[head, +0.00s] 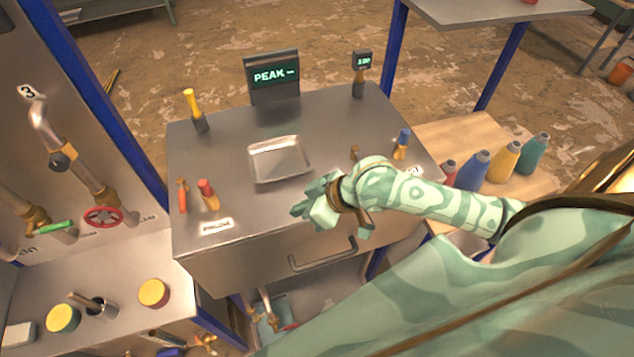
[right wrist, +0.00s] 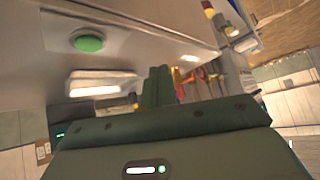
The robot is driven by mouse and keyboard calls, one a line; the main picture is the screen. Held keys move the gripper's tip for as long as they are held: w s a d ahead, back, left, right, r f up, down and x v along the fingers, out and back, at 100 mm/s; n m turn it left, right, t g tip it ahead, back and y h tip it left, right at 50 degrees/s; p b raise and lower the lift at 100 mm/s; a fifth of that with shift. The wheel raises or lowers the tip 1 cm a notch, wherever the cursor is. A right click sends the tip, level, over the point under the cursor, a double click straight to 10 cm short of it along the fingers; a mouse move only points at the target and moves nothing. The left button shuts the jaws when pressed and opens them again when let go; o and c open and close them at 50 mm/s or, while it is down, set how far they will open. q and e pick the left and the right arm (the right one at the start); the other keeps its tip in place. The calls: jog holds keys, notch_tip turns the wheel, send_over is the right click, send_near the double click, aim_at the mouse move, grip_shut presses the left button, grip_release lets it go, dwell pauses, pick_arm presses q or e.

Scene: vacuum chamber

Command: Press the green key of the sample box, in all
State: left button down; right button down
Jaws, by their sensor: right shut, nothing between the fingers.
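In the right wrist view a round green key (right wrist: 90,43) sits on a pale square plate on a grey metal surface, up and left of my fingers. I do not make out this key in the head view; my right arm hides part of the worktop. I cannot tell which unit is the sample box. My left gripper is out of view.
A shallow metal tray (head: 280,158), a PEAK display (head: 274,77), a small meter (head: 361,72) and coloured-handled levers (head: 194,110) stand on the worktop. Coloured bottles (head: 505,157) stand at right. A drawer handle (head: 323,256) juts from the front.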

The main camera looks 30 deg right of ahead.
jog(key=w+d+r+m+g+y+p, duration=0.1)
jog(key=w+d+r+m, duration=0.2)
jog(key=d+r+m, duration=0.2)
jog(key=shift+d+r, duration=0.5)
jog(key=shift+d, duration=0.5)
jog(key=shift+w+f, duration=0.1)
notch_tip(320, 180, down, 6)
jog(key=b, duration=0.8)
jog(key=shift+f+b, duration=0.25)
jog(key=shift+b, duration=0.1)
jog(key=shift+f+b, duration=0.3)
jog(key=shift+f, duration=0.8)
